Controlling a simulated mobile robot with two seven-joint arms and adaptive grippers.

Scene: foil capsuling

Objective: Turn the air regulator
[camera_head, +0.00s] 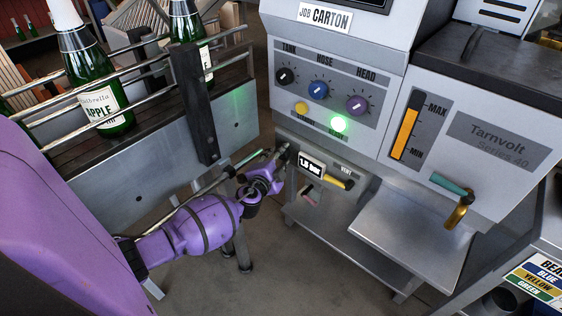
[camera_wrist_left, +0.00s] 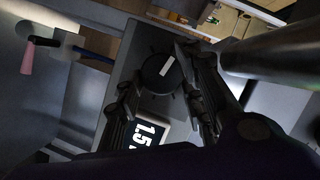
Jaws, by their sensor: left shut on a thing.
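The air regulator is a round black knob (camera_wrist_left: 160,74) with a pale pointer mark, on a grey plate in the left wrist view. Beside it a small display (camera_wrist_left: 150,132) reads 1.5; the same display shows in the head view (camera_head: 311,166), on the lower front of the machine. My left gripper (camera_wrist_left: 162,88) has one finger on each side of the knob and is shut on it. In the head view my left gripper (camera_head: 283,158) is at the left of the display, and the knob is hidden there. My right gripper is not in view.
A yellow vent lever (camera_head: 338,183) is right of the display, with a pink handle (camera_head: 306,195) below. The panel above has tank (camera_head: 286,76), hose (camera_head: 318,90) and head (camera_head: 357,104) knobs. A bottle conveyor (camera_head: 150,150) with rails is close to my left arm.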

